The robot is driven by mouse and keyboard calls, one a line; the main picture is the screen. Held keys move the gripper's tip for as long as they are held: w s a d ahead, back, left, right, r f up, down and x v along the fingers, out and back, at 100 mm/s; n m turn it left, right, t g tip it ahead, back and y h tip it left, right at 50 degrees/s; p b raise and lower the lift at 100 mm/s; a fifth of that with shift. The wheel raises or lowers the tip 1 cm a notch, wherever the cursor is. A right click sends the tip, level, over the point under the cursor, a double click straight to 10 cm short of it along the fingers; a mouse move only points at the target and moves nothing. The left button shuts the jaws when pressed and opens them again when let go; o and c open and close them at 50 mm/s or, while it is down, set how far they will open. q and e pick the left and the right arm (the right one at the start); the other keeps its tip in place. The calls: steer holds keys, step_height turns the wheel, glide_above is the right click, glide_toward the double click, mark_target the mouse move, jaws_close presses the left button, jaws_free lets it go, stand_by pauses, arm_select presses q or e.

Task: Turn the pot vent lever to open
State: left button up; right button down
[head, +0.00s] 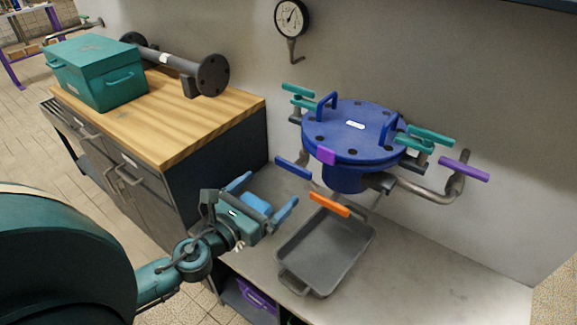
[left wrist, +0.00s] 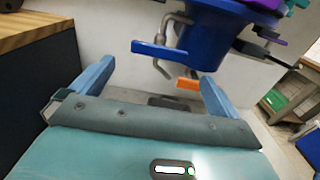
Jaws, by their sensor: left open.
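A blue lidded pot (head: 352,132) stands against the wall above the counter, with several coloured levers on its pipes. A blue lever (head: 293,168) points out at its left front, and an orange lever (head: 329,205) sits low in front. Teal levers (head: 430,135) sit at the upper sides, and a purple lever (head: 464,170) is at the right. No readable label shows which one is the vent lever. My left gripper (head: 264,194) is open and empty, short of the blue lever. In the left wrist view the blue lever (left wrist: 160,50) appears ahead between the fingers. My right gripper is out of view.
A grey tray (head: 325,249) lies on the counter below the pot. A wooden-topped cabinet (head: 190,125) at the left carries a teal toolbox (head: 98,75) and a flanged pipe (head: 178,63). A gauge (head: 291,18) hangs on the wall. The right counter is clear.

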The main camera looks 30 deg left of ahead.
mark_target(291, 169)
arm_select(q)
steer(key=w, duration=0.2)
steer(key=w+p, duration=0.1)
steer(key=w, duration=0.2)
steer(key=w+d, duration=0.1)
steer(key=w, duration=0.2)
steer(key=shift+w+d, duration=0.1)
steer(key=shift+w, duration=0.1)
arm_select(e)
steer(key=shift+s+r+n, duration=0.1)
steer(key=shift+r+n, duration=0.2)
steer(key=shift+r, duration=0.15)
arm_select(q)
steer(key=c, duration=0.7)
